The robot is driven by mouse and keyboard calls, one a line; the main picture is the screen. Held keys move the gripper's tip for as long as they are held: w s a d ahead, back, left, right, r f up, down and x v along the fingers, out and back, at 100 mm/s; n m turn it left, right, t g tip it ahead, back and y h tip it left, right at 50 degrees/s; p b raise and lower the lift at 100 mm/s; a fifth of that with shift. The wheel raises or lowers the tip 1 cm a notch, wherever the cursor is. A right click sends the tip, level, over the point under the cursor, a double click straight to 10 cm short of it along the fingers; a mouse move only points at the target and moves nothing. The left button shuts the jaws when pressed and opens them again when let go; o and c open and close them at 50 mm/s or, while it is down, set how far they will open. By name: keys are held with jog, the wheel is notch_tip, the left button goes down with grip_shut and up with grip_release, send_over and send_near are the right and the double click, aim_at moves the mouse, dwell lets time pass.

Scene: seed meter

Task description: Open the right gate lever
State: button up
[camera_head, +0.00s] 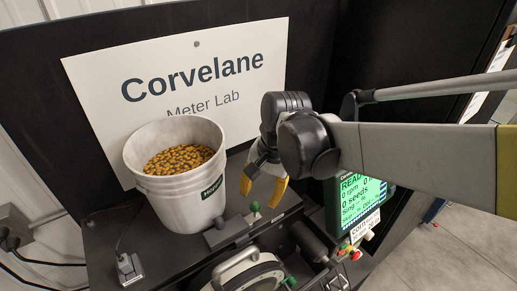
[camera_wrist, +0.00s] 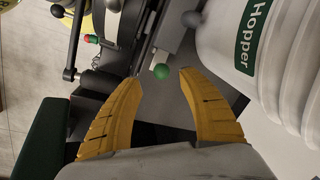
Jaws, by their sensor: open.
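A lever with a green ball knob (camera_head: 254,206) stands on the black machine top, just right of the white hopper bucket (camera_head: 175,175). The green knob also shows in the wrist view (camera_wrist: 161,71), between and just beyond the fingertips. My gripper (camera_head: 261,194), with yellow fingers, is open and hangs above the knob. In the wrist view my gripper (camera_wrist: 160,80) has a clear gap between its fingers, with nothing held. Whether the fingers touch the knob cannot be told. A second green knob (camera_head: 291,281) sits lower, near the round meter housing. No label marks which lever is the right gate.
The hopper bucket, full of seeds (camera_head: 178,159), stands close to the left of my gripper. A green-lit display (camera_head: 361,203) is at the right, with red and yellow knobs (camera_head: 350,251) below it. A "Corvelane" sign board (camera_head: 185,85) stands behind.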

aim_at(256, 203)
jog(key=f, duration=0.2)
jog(key=a+f, duration=0.1)
jog(key=f, duration=0.3)
jog(key=shift+w+a, duration=0.2)
jog(key=shift+w, duration=0.15)
